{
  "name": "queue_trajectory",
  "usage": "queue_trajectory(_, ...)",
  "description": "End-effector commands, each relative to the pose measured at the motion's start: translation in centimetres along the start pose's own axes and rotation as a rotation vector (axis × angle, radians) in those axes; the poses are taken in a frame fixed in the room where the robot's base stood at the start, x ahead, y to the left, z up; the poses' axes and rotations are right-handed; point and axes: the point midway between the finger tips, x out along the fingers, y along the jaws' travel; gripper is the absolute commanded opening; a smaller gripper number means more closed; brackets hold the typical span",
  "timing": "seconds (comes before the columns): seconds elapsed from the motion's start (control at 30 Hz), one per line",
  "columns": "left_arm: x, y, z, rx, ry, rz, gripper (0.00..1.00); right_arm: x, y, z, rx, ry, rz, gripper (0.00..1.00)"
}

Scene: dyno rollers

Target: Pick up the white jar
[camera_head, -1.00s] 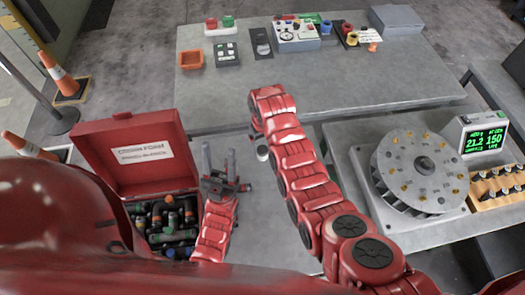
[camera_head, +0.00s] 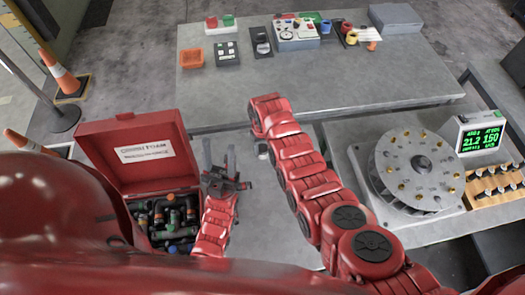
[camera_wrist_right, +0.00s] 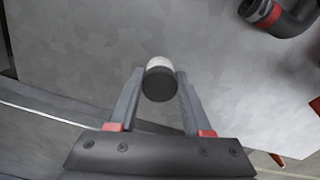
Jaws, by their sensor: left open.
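The white jar (camera_wrist_right: 159,64) has a dark round end. In the right wrist view it is between the fingertips of my right gripper (camera_wrist_right: 160,75), with a finger close along each side; I cannot tell whether they press on it. In the head view a small part of the jar (camera_head: 262,149) shows on the grey table beside my right arm, which hides the right fingers. My left gripper (camera_head: 219,152) is open and empty, fingers pointing away from me, between the red box and the jar.
An open red box (camera_head: 140,160) with several dark fittings stands left. A bladed disc machine (camera_head: 418,172), a green-lit display (camera_head: 482,140) and a wooden holder (camera_head: 495,187) are right. A far table (camera_head: 330,85) carries small devices. The table middle is mostly clear.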

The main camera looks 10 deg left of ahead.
Motion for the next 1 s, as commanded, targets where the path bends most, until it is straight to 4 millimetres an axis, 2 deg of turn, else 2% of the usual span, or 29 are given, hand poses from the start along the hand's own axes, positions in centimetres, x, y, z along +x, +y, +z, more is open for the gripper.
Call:
queue_trajectory(0.03, 0.0, 0.0, 0.0, 0.0, 0.0, 0.0, 0.5, 0.0, 0.0, 0.0, 0.0, 0.0, 0.0, 0.25)
queue_trajectory(0.17, 0.0, 0.0, 0.0, 0.0, 0.0, 0.0, 0.5, 0.0, 0.0, 0.0, 0.0, 0.0, 0.0, 0.02)
queue_trajectory(0.2, 0.0, 0.0, 0.0, 0.0, 0.0, 0.0, 0.5, 0.0, 0.0, 0.0, 0.0, 0.0, 0.0, 0.0)
queue_trajectory(0.67, -0.3, 0.0, 0.1, 0.0, 0.0, 0.0, 0.5, -0.3, 0.0, -0.1, -0.001, 0.003, 0.0, 0.0)
queue_trajectory(0.83, -1.1, 0.1, 0.2, 0.0, 0.0, 0.0, 0.5, -1.2, 0.0, -0.1, 0.0, 0.004, 0.0, 0.0)
queue_trajectory(0.97, -2.7, 0.1, 0.5, 0.0, 0.0, 0.0, 0.5, -3.1, 0.1, -0.2, 0.002, 0.01, 0.001, 0.0)
queue_trajectory(1.0, -2.5, 0.1, 0.4, 0.0, 0.0, 0.0, 0.5, -3.3, -0.1, 0.3, 0.0, 0.007, 0.001, 0.0)
